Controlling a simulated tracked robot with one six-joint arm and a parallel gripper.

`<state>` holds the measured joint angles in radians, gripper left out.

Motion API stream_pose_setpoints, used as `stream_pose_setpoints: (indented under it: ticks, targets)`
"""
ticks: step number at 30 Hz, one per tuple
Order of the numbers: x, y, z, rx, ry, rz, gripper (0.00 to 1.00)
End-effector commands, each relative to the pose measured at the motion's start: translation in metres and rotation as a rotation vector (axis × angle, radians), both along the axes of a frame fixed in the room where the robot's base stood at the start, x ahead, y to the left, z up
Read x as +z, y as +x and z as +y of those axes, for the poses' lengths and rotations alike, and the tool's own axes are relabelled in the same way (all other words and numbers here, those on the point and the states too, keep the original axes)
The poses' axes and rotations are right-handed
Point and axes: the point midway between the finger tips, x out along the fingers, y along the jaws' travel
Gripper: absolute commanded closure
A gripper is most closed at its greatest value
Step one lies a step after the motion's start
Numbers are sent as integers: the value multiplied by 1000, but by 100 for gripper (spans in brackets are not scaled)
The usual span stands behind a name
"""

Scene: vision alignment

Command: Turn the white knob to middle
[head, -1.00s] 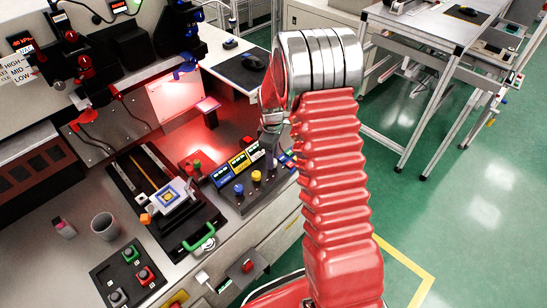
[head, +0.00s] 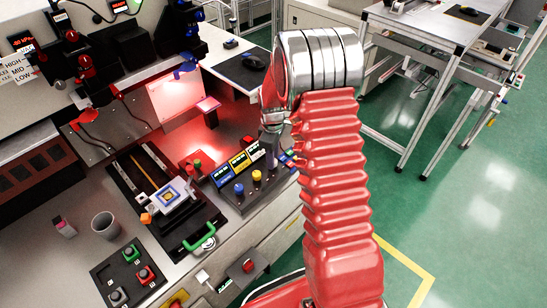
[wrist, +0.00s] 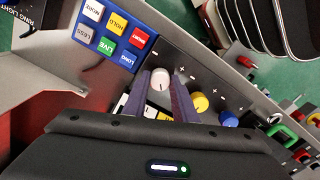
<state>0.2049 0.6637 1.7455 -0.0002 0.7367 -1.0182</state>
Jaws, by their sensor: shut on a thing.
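The white knob (wrist: 160,79) stands on a dark control panel (wrist: 195,82) in the wrist view, with plus and minus marks printed near it. My gripper (wrist: 161,88) has one purple-grey finger on each side of the knob and is shut on it. The knob's exact pointing is too small to read. In the head view my gripper (head: 270,146) reaches down at the right end of the panel (head: 235,202), and the white knob is hidden there behind the gripper and my arm.
A yellow knob (wrist: 200,102) and a blue knob (wrist: 229,119) sit beside the white one. A block of coloured buttons (wrist: 115,36) is close on the other side. Small displays (head: 240,162) stand behind the knobs. A green handle (head: 201,236) is farther left.

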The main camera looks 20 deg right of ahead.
Motion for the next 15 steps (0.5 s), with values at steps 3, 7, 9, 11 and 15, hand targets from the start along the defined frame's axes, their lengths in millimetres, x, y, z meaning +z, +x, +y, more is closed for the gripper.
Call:
stream_pose_setpoints:
  ticks: [3,7,9,11,15]
  targets:
    - [3,6,-1,-10,-4,-16,97]
    - [3,6,-1,-24,-4,-17,97]
    - [3,6,-1,-31,-4,-17,97]
    - [3,6,-1,-38,-4,-17,97]
    - [3,6,-1,-58,-4,-17,97]
